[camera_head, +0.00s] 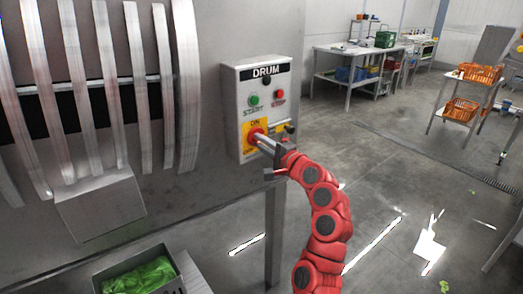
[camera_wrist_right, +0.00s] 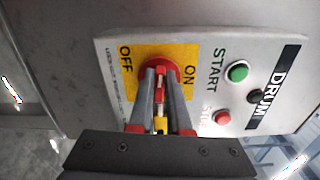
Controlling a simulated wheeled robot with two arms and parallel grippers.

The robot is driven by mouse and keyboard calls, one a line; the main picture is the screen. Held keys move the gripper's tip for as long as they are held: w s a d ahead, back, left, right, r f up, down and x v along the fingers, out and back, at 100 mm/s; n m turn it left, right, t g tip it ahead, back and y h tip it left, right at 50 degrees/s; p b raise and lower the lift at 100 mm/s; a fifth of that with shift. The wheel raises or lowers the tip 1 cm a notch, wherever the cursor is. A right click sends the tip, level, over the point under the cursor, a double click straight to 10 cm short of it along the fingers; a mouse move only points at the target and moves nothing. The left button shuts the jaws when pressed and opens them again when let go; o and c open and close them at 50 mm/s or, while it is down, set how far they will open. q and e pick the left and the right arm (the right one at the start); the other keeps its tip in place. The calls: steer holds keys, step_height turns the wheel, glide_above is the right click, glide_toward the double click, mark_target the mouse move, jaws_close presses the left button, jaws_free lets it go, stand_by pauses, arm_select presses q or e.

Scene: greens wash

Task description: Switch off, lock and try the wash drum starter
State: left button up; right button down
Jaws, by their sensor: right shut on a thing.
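The grey starter box (camera_head: 232,98), marked DRUM, has a green START button (camera_head: 253,99), a red STOP button (camera_head: 279,95) and a yellow plate (camera_head: 255,123) marked ON above and OFF below. The red rotary switch (camera_head: 250,134) sits on this plate; it also shows in the right wrist view (camera_wrist_right: 158,63). My right gripper (camera_head: 262,139) is shut on the switch. Its fingers hide much of the knob, so I cannot tell which mark it points to. A small yellow and dark item (camera_head: 290,128) shows at the box's lower right; I cannot tell what it is. My left gripper is out of view.
The slatted metal drum (camera_head: 120,85) fills the left. A grey crate (camera_head: 180,285) with green leaves stands below it. A workbench (camera_head: 340,55) and a stand with orange crates (camera_head: 462,88) are farther back. The floor between is mostly clear.

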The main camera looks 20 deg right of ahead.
steer(key=shift+f+n+b, duration=0.1)
steer(key=shift+n+b, duration=0.45)
steer(key=shift+n, duration=0.15)
steer(key=c, duration=0.9)
jaws_free()
steer(key=shift+o, duration=0.2)
steer(key=b+v, duration=0.3)
steer(key=v, duration=1.4)
steer(key=shift+s, duration=0.2)
steer(key=shift+w+d, duration=0.1)
